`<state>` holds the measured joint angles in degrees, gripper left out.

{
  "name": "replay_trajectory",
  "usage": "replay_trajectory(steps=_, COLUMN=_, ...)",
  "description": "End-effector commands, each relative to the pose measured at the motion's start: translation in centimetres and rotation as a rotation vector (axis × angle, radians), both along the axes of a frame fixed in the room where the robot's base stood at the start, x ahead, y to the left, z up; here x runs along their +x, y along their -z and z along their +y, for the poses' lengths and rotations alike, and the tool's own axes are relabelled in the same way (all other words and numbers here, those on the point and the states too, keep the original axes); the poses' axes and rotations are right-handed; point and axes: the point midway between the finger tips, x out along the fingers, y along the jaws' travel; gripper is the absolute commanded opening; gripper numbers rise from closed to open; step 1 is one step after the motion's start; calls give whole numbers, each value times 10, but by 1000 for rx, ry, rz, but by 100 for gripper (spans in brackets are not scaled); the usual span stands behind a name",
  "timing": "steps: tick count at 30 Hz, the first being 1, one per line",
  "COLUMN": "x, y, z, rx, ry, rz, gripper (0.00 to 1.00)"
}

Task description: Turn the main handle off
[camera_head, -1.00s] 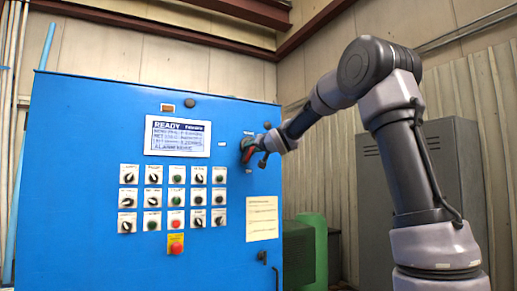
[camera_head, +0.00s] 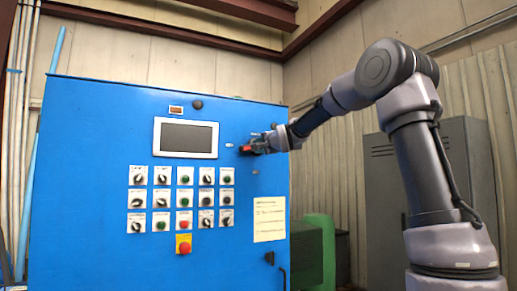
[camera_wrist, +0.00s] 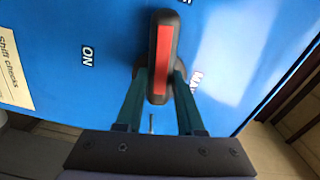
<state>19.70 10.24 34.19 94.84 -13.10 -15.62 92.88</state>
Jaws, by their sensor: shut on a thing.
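The main handle (camera_wrist: 162,62) is a dark knob with a red stripe on the blue cabinet front. In the wrist view its long side runs up and down, and the "ON" label (camera_wrist: 88,56) lies off to its left. The handle's red part also shows in the head view (camera_head: 246,149), right of the screen. My gripper (camera_wrist: 160,78) has one finger on each side of the handle and is shut on it. In the head view my gripper (camera_head: 258,146) partly hides the handle. A label at the wrist view's top edge is cut off.
The blue cabinet (camera_head: 90,130) carries a blank grey screen (camera_head: 186,138), rows of knobs and buttons, and a red emergency button (camera_head: 184,247). A paper sheet (camera_head: 269,218) hangs below the handle. A grey locker (camera_head: 385,190) stands behind my arm.

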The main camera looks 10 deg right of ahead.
Motion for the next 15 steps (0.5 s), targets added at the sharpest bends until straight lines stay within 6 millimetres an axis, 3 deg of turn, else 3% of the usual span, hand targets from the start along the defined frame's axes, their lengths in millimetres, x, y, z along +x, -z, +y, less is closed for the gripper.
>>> replay_trajectory(steps=15, x=0, y=-2, z=-1, rx=202, ry=1, rz=67, gripper=0)
